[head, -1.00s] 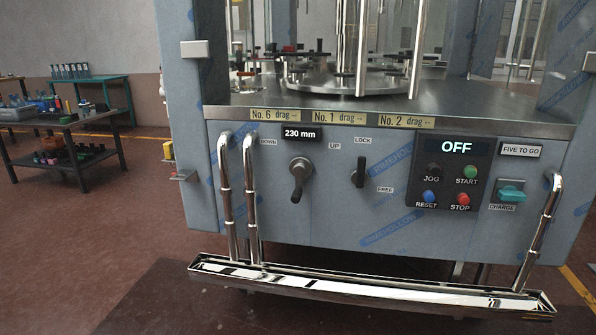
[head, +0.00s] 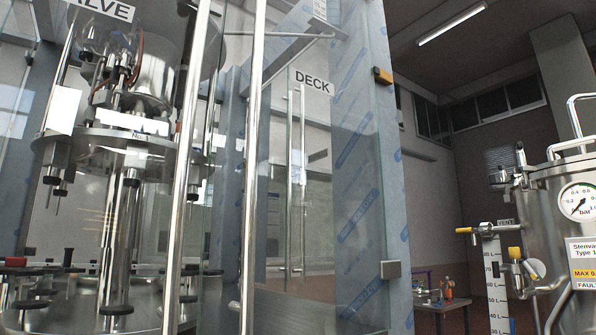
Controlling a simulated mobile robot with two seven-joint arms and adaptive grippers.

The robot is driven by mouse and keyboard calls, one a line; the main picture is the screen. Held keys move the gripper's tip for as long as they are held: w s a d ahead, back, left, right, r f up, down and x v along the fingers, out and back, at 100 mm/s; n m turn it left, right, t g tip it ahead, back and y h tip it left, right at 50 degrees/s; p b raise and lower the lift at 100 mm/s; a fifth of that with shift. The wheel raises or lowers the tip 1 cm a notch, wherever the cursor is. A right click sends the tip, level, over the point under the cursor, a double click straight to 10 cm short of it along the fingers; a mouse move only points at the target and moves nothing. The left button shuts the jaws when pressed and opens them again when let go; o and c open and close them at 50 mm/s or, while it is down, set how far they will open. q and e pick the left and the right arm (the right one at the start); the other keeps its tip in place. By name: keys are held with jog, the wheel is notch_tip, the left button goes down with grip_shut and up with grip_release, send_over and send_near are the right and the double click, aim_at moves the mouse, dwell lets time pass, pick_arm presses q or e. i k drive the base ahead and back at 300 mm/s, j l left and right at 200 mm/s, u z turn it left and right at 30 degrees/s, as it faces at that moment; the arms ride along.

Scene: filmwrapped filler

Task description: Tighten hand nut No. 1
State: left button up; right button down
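The filling machine stands at the left in the head view, behind glass doors with long steel handles (head: 252,150). Inside is a round upper plate (head: 105,140) carrying several nozzles (head: 57,178) that point down. A small label on this plate starts with "No."; its number is too small to read surely. A steel turntable (head: 85,300) with red and black knobs (head: 30,262) sits below. I cannot pick out hand nut No. 1 with certainty. Neither of my grippers is in view.
A steel tank with a pressure gauge (head: 577,202), a level scale (head: 496,285) and a yellow-handled valve (head: 465,231) stands at the right. A small table (head: 440,303) with items is behind. A blue-wrapped frame post (head: 385,160) edges the machine. Floor between looks clear.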

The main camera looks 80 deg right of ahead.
aim_at(519, 150)
jog(key=u, duration=5.65)
